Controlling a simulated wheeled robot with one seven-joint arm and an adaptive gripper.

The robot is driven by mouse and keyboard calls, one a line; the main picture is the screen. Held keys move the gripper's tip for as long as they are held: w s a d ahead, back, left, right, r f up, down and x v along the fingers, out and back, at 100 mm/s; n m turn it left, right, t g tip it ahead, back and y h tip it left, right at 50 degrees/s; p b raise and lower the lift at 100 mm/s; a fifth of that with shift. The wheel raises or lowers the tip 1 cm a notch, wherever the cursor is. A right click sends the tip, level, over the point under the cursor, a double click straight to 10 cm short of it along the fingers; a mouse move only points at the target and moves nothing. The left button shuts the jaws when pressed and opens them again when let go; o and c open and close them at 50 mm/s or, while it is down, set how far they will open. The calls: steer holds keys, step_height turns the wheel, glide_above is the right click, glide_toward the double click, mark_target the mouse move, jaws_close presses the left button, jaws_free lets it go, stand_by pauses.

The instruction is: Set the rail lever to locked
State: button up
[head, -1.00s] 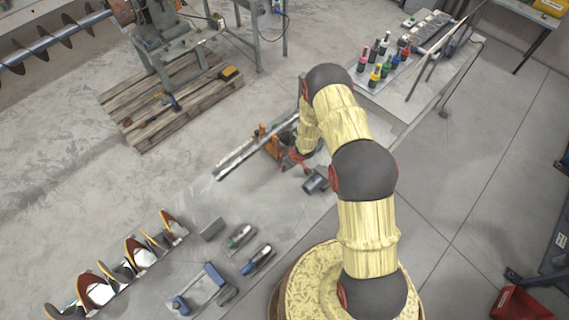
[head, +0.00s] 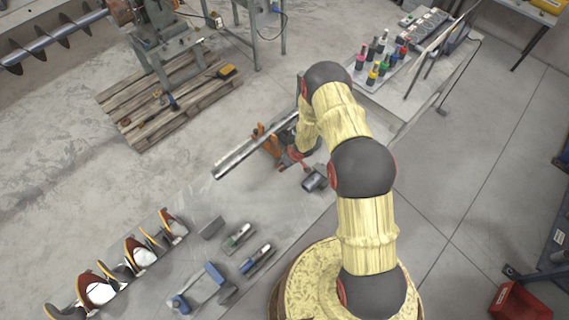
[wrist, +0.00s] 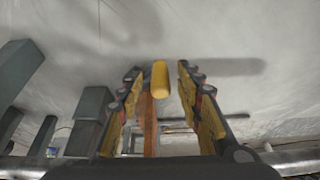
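In the wrist view my gripper (wrist: 160,72) is open, with one yellow-and-black finger on each side of a yellow lever handle (wrist: 160,84). The handle stands in the gap, with visible space to both fingers; I see no contact. An orange part (wrist: 149,125) shows below the handle, between the fingers. In the head view a long metal rail (head: 240,158) lies on the grey table, with an orange fixture (head: 268,141) beside it. I cannot read the lever's setting.
Several grey posts (wrist: 90,118) rise at left in the wrist view. Bottles (head: 378,62) stand at the far end.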

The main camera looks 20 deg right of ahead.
steer(key=v, duration=1.2)
steer(key=shift+d, duration=0.1)
steer(key=shift+c, duration=0.2)
